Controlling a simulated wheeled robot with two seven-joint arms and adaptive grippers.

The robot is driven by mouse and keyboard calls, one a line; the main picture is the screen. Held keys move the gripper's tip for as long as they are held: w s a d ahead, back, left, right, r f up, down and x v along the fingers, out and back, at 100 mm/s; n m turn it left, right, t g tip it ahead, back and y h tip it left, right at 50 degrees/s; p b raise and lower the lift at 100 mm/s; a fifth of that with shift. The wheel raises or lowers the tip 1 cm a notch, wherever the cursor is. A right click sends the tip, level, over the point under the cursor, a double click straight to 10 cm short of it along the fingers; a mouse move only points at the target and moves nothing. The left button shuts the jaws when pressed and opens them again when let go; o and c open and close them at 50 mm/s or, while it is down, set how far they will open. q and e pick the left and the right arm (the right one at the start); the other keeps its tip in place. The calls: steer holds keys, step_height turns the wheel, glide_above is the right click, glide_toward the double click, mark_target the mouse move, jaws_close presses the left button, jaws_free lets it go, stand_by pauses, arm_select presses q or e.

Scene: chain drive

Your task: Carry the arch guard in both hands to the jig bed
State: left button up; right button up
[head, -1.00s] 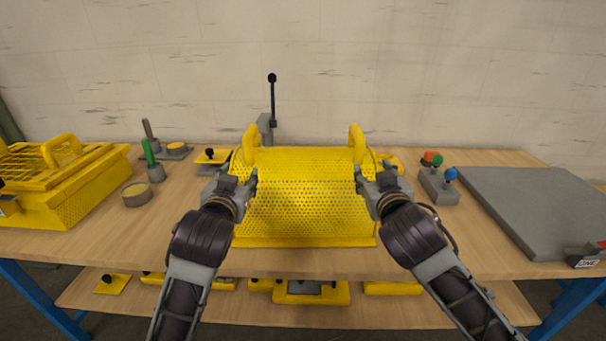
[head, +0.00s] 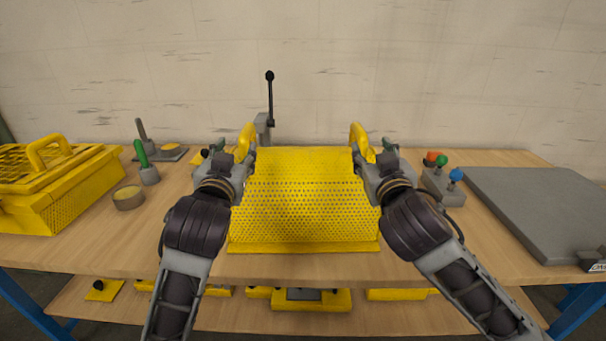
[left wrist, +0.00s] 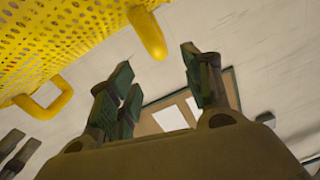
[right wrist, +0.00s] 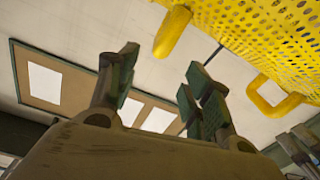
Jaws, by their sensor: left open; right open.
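The arch guard (head: 305,200) is a yellow perforated curved sheet standing at the middle of the bench, with a left handle (head: 247,138) and a right handle (head: 358,138) on top. My left gripper (head: 238,152) is open beside the left handle. In the left wrist view that handle (left wrist: 147,33) shows just beyond the spread fingers (left wrist: 158,75). My right gripper (head: 371,152) is open beside the right handle. That handle (right wrist: 172,32) lies just beyond its fingers (right wrist: 163,72). Neither gripper holds anything. A flat grey slab (head: 550,205) at the right may be the jig bed.
A yellow caged box (head: 60,190) stands at the left, near a tin (head: 128,198) and a green-handled tool (head: 146,165). A block with coloured knobs (head: 440,180) stands between guard and slab. A black-knobbed lever (head: 270,100) rises behind the guard. Yellow parts lie on the lower shelf.

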mark_target(247, 131)
arm_select(q)
steer(key=shift+w+a, duration=0.1)
steer(key=shift+w, duration=6.55)
arm_select(e)
steer(key=shift+w+a, duration=0.15)
steer(key=shift+w, duration=6.45)
arm_select(q)
jaws_close()
arm_select(e)
jaws_close()
arm_select(q)
steer(key=shift+r, duration=0.1)
arm_select(e)
steer(key=shift+r, duration=0.15)
